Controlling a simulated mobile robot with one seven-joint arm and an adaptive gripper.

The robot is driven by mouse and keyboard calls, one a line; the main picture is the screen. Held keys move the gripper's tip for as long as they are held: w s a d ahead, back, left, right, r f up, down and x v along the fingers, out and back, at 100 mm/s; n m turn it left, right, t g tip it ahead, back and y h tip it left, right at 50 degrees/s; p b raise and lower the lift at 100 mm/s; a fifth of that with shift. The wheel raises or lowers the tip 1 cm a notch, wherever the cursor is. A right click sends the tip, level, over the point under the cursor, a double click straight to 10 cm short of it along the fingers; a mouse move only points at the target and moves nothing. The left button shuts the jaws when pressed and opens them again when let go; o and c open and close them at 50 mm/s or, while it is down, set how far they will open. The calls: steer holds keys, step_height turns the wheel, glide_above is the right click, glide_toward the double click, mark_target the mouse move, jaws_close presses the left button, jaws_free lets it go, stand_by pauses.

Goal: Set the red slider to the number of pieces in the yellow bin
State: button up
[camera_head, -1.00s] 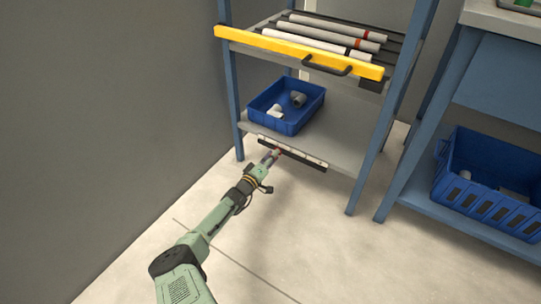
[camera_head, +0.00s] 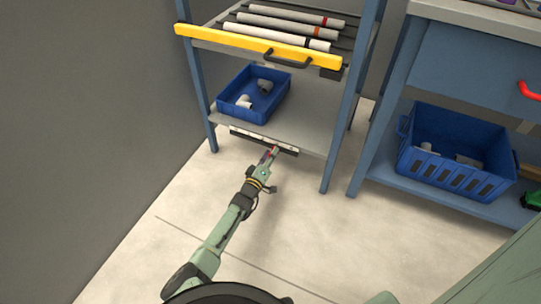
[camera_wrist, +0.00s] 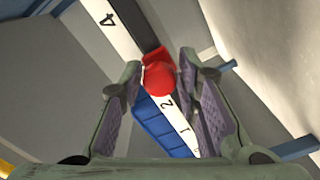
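The red slider (camera_wrist: 158,78) sits on a white number strip (camera_wrist: 110,28) on the front edge of the low shelf. In the wrist view it lies between the printed 4 and 2; it hides the mark beneath it. The strip also shows in the head view (camera_head: 248,137). My gripper (camera_wrist: 160,62) has its two fingers on either side of the slider, with a visible gap at each side. In the head view my gripper (camera_head: 271,154) is at the strip, right of its middle. No yellow bin is in view, so its pieces cannot be counted.
A blue bin (camera_head: 229,117) with white and grey fittings stands on the low shelf. Above it is a yellow-fronted drawer (camera_head: 240,43) with several pipes. A larger blue crate (camera_head: 425,167) with fittings stands under the workbench at right. The floor in front is clear.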

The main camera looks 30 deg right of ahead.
steer(key=shift+o, duration=1)
step_height(320, 180, up, 10)
steer(key=shift+r, duration=0.1)
steer(key=shift+c, duration=0.3)
